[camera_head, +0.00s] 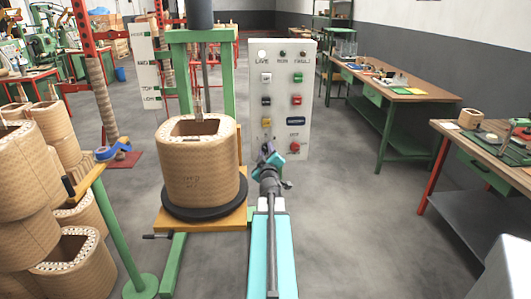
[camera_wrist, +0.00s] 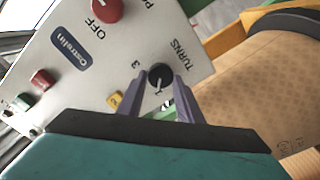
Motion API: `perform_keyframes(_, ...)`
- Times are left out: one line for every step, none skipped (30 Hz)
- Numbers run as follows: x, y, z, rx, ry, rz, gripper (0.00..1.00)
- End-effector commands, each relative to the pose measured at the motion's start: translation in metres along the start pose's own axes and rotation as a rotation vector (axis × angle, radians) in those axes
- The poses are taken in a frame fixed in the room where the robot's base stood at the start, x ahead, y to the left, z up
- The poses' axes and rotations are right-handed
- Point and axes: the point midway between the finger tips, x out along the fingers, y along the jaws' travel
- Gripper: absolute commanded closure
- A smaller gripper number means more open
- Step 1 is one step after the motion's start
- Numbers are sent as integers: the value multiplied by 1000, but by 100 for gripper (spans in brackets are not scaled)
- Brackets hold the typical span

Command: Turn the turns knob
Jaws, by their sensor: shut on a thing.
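The turns knob (camera_wrist: 160,77) is a round black knob with a white pointer line, on the white control panel (camera_wrist: 120,55) under the printed word TURNS. In the wrist view the pointer is toward the lower side, near a printed mark. My gripper (camera_wrist: 163,84) is shut on the knob, with one finger on each side of it. In the head view my gripper (camera_head: 268,160) is at the lower left part of the panel (camera_head: 305,85), and the knob is hard to make out behind it.
A large tan coil (camera_head: 200,175) stands on a black turntable left of my arm. The panel also carries several buttons, including a red OFF knob (camera_wrist: 107,10). Workbenches (camera_head: 400,90) stand at the right. The floor between is clear.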

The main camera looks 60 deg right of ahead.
Motion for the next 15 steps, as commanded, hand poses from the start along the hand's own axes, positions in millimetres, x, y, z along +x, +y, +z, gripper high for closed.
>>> perform_keyframes(2, 5, 2, 1, -4, 5, 66)
perform_keyframes(2, 5, 2, 2, -4, 5, 61)
perform_keyframes(2, 4, 1, 2, -3, 5, 54)
perform_keyframes(1, 4, 1, 2, -3, 5, 50)
perform_keyframes(1, 4, 1, 2, -3, 4, 50)
perform_keyframes(1, 3, 1, 2, -3, 4, 50)
perform_keyframes(1, 3, 1, 2, -2, 3, 50)
perform_keyframes(1, 3, 1, 2, -2, 3, 50)
perform_keyframes(1, 2, 1, 2, -2, 3, 50)
perform_keyframes(1, 2, 1, 2, -2, 2, 50)
perform_keyframes(1, 2, 1, 2, -2, 2, 50)
perform_keyframes(0, 2, 1, 1, -2, 2, 50)
perform_keyframes(0, 2, 1, 1, -2, 2, 50)
perform_keyframes(0, 1, 1, 2, -2, 2, 50)
perform_keyframes(-1, 1, 1, 1, -1, 1, 50)
